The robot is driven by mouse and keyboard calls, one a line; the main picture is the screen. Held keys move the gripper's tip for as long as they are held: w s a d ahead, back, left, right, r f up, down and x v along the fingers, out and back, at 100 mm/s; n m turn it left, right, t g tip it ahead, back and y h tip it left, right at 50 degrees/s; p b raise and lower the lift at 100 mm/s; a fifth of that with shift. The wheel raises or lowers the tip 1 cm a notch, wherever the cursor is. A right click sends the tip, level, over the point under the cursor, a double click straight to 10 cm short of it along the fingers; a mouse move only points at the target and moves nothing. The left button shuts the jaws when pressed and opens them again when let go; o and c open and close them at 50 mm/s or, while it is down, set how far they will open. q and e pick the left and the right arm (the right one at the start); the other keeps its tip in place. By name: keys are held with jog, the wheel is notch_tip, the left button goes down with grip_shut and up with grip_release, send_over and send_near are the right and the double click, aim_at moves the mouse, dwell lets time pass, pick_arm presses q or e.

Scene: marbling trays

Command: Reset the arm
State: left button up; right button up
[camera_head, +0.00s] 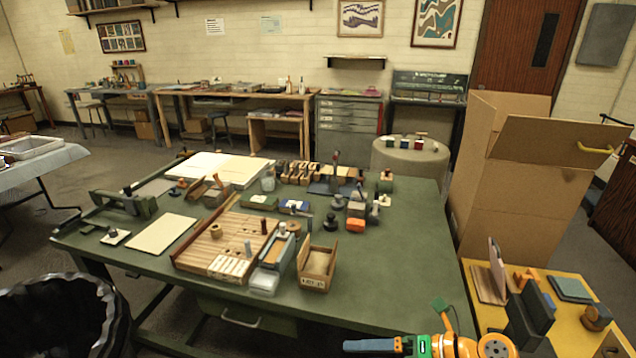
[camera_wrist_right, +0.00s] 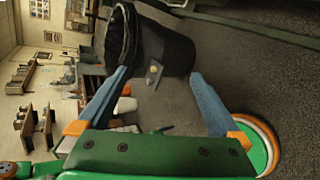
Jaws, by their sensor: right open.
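My right gripper (camera_head: 350,346) shows at the bottom edge in the head view, just off the front edge of the green table (camera_head: 400,270). Its blue fingers point left. In the right wrist view the gripper (camera_wrist_right: 160,76) has its two blue fingers spread wide with nothing held between them. Part of my orange and green right arm shows behind it in the head view. My left gripper is in neither view.
A black-lined bin (camera_head: 62,315) stands at the lower left; it also shows beyond the fingers in the right wrist view (camera_wrist_right: 165,52). A wooden box (camera_head: 317,266) and slatted board (camera_head: 195,262) lie near the table's front. A yellow table (camera_head: 478,318) and tall cardboard boxes (camera_head: 520,205) are at right.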

jog(key=s+d+f+m+t+h+b, duration=0.1)
jog(key=d+f+m+t+h, duration=0.15)
jog(key=f+m, duration=0.6)
jog(key=s+d+f+m+t+h+b, duration=0.1)
jog(key=d+f+m+t+h+b, duration=0.2)
jog(key=f+m, duration=0.5)
jog(key=s+d+f+m+t+h, duration=0.15)
jog(key=d+f+m, duration=0.25)
jog(key=f+m, duration=0.4)
pick_arm(q)
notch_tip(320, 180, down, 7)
jog(key=b, duration=0.2)
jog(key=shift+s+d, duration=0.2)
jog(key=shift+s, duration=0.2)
pick_arm(e)
jog(key=s+f+m+g+h, duration=0.1)
jog(key=s+f+m+g, duration=0.1)
jog(key=s+f, duration=0.4)
jog(key=s+f+m+g+h, duration=0.1)
jog(key=s+f+m+g, duration=0.2)
jog(key=s, duration=1.1)
jog(key=s+f+m+g+h, duration=0.2)
jog(key=s+f+g, duration=0.3)
jog(key=s+f, duration=0.4)
jog(key=shift+s+f+m, duration=0.35)
jog(key=shift+s+m, duration=0.3)
jog(key=shift+s, duration=0.3)
